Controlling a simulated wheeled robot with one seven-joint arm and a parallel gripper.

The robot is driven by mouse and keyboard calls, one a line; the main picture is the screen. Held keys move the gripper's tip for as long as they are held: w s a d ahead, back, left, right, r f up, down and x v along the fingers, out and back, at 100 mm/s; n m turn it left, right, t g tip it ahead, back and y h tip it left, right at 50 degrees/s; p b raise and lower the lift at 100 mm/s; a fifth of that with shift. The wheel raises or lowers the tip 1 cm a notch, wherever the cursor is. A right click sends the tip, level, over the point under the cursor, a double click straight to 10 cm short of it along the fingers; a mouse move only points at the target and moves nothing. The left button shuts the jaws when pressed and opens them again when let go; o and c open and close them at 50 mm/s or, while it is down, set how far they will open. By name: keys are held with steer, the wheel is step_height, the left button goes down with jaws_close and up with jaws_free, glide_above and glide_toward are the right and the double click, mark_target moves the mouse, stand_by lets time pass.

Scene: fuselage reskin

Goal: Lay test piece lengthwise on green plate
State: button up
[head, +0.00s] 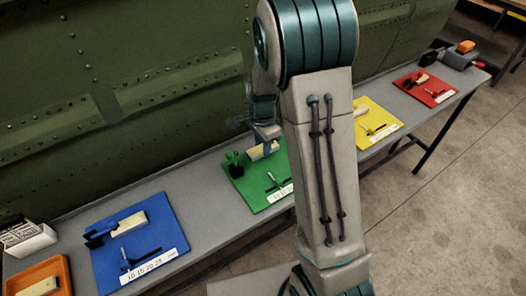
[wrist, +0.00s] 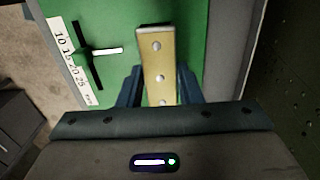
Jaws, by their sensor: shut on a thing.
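The test piece (wrist: 158,60) is a pale yellow bar with several round rivet heads along its face. My gripper (wrist: 157,88) is shut on it, with a blue finger on each side. In the head view the piece (head: 262,150) shows under my gripper (head: 262,133), over the far part of the green plate (head: 245,198). In the wrist view the bar points away from my palm, over the green plate (wrist: 118,18), roughly along its long side. I cannot tell whether it touches the plate. My arm hides part of the plate in the head view.
A dark green tool (head: 236,162) and a small T-shaped gauge (head: 272,181) lie on the green plate. A blue plate (head: 105,270) is left; yellow (head: 375,128) and red (head: 430,98) plates are right. A riveted green fuselage wall (head: 120,90) rises behind the bench.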

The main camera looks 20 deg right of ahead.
mark_target(262, 161)
steer(key=shift+f+p, duration=0.35)
steer(key=shift+f, duration=1.6)
steer(key=shift+f, duration=0.1)
steer(key=shift+f, duration=0.2)
steer(key=o, duration=1)
steer(key=shift+r, duration=0.1)
steer(key=shift+r, duration=0.15)
